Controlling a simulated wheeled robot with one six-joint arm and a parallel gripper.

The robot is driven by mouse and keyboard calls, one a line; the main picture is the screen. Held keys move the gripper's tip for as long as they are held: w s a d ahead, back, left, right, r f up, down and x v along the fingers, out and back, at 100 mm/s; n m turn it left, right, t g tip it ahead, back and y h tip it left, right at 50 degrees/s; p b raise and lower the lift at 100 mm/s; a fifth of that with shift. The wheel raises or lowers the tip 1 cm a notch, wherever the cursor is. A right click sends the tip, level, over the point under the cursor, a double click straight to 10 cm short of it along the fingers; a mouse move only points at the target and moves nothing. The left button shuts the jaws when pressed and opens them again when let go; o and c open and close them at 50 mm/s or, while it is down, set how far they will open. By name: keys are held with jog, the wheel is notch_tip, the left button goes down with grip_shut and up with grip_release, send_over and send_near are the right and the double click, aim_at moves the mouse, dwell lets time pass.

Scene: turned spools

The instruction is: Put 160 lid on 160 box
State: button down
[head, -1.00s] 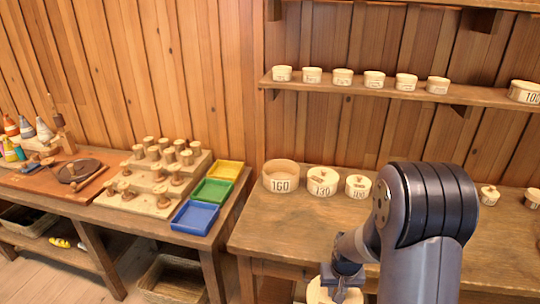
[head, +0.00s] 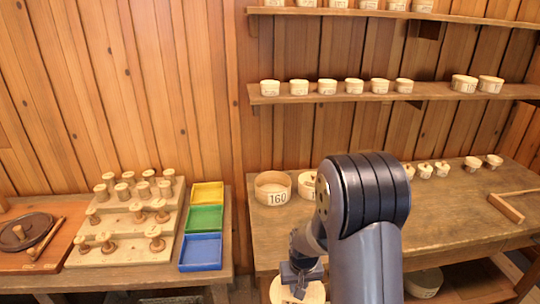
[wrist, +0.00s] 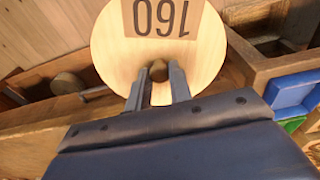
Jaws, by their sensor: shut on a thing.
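The 160 box (head: 272,188) is a round pale wooden box marked 160, standing open on the left end of the right-hand table. The 160 lid (wrist: 158,50) is a pale round disc with a dark knob and a label reading 160, upside down in the wrist view. My gripper (wrist: 158,72) is shut on the lid's knob. In the head view the lid (head: 298,291) is low in front of the table, under my gripper (head: 299,274), nearer to me than the box and apart from it.
Another round box (head: 307,185) stands close to the right of the 160 box, partly hidden by my arm. Smaller boxes (head: 425,170) stand farther right. Blue, green and yellow trays (head: 203,220) and a stepped spool stand (head: 120,245) are on the left table.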

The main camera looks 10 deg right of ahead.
jog(key=w+r+m, duration=0.1)
jog(key=w+r, duration=0.5)
jog(key=w, duration=0.3)
jog(key=w+r, duration=0.6)
jog(key=w, duration=0.4)
jog(key=shift+a+r+m, duration=0.25)
jog(key=shift+r+m, duration=0.15)
jog(key=shift+w, duration=0.1)
